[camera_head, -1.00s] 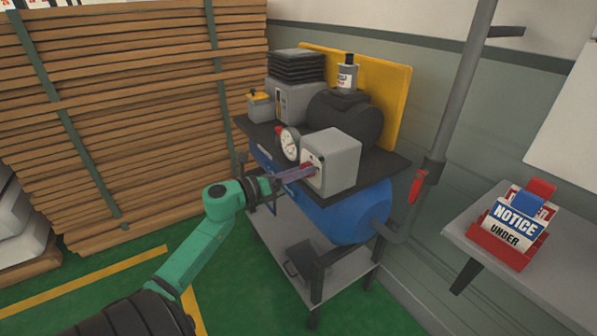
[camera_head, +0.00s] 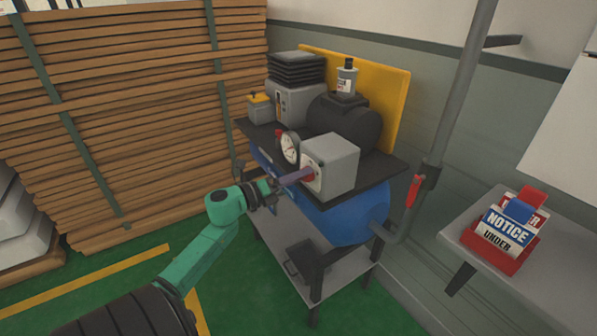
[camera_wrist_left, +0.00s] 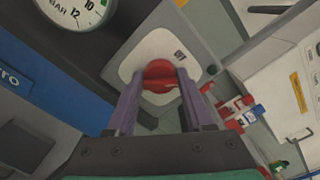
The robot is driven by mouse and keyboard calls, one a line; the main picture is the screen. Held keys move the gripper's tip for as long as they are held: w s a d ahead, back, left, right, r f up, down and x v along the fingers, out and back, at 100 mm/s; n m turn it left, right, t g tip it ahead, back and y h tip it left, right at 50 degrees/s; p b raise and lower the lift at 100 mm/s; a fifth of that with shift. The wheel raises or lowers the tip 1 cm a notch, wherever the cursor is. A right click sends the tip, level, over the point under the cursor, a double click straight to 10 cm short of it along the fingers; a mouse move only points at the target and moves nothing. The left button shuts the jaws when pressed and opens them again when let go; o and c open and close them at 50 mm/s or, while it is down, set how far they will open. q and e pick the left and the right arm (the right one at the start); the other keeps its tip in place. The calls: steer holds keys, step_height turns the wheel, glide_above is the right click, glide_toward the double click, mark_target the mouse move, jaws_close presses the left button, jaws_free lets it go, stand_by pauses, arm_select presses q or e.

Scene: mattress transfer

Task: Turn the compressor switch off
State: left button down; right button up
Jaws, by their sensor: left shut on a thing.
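The compressor has a blue tank (camera_head: 350,218) and a grey switch box (camera_head: 338,158) on its black top. A red rotary switch (camera_wrist_left: 158,70) sits on the light face plate of that box in the left wrist view. My left gripper (camera_head: 306,175) reaches the box face from the left. In the left wrist view its two purple fingers (camera_wrist_left: 159,85) lie on either side of the red knob and are shut on it. The fingers hide the sides of the knob, and its marked position cannot be read. My right gripper is not in view.
A round pressure gauge (camera_head: 290,148) stands close left of the box, near my fingers. A grey pipe with a red lever (camera_head: 414,190) rises to the right. A side table holds a red tray of notice signs (camera_head: 490,250). Stacked planks (camera_head: 130,120) fill the left.

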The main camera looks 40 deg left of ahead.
arm_select(q)
steer(key=n+p, duration=0.5)
steer(key=n, duration=0.2)
steer(key=shift+n, duration=0.3)
steer(key=shift+f, duration=0.1)
stand_by(0.3)
steer(key=shift+c, duration=1.4)
jaws_free()
